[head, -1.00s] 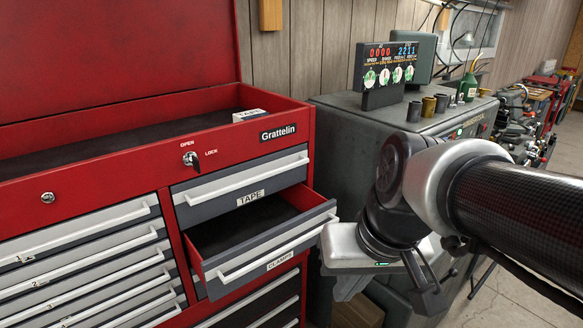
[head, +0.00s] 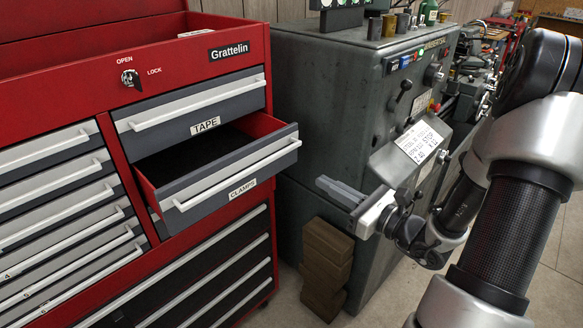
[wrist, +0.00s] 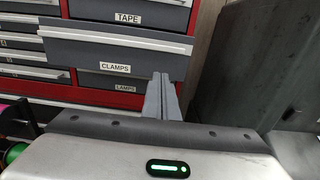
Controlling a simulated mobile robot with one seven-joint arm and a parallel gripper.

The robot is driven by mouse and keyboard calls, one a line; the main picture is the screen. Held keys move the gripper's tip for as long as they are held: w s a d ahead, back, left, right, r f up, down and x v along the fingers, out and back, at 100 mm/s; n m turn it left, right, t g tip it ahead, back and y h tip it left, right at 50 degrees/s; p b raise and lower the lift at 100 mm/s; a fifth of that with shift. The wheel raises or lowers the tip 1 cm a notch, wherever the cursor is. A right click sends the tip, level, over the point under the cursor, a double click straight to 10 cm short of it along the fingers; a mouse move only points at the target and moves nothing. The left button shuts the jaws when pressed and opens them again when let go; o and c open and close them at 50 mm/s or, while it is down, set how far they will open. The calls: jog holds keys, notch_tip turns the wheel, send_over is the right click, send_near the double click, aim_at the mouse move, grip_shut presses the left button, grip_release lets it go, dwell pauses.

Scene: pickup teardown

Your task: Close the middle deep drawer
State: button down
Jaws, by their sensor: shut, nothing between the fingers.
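The drawer labelled CLAMPS (head: 232,176) stands pulled out of the red Grattelin tool chest (head: 110,165), below the shut TAPE drawer (head: 190,108). It has a grey front and a long white handle, and its dark inside looks empty. It also shows in the wrist view (wrist: 115,54). My gripper (head: 322,184) is shut and empty, to the right of the open drawer's front and apart from it in the head view. In the wrist view its fingers (wrist: 161,82) point toward the chest, near the right end of the CLAMPS drawer front.
A dark grey machine cabinet (head: 330,95) stands right of the chest. Brown blocks (head: 326,262) are stacked on the floor between them. Narrow shut drawers (head: 65,195) fill the chest's left side, and wide black drawers (head: 215,285) lie below. Floor in front is partly clear.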

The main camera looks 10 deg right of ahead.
send_near(285, 160)
jog(key=w+a+r, duration=0.1)
jog(key=a, duration=0.1)
jog(key=w+a+r, duration=0.1)
jog(key=a, duration=0.1)
jog(key=w+a, duration=0.1)
jog(key=a, duration=0.1)
jog(key=shift+w+r, duration=0.4)
jog(key=shift+w+a, duration=0.1)
jog(key=shift+w, duration=0.05)
jog(key=b+x, duration=0.1)
jog(key=x, duration=1.1)
jog(key=shift+w+a+b, duration=0.1)
jog(key=shift+a+b, duration=0.1)
jog(key=shift+b, duration=0.1)
jog(key=shift+w+a, duration=0.2)
jog(key=shift+w, duration=0.1)
jog(key=shift+r, duration=0.25)
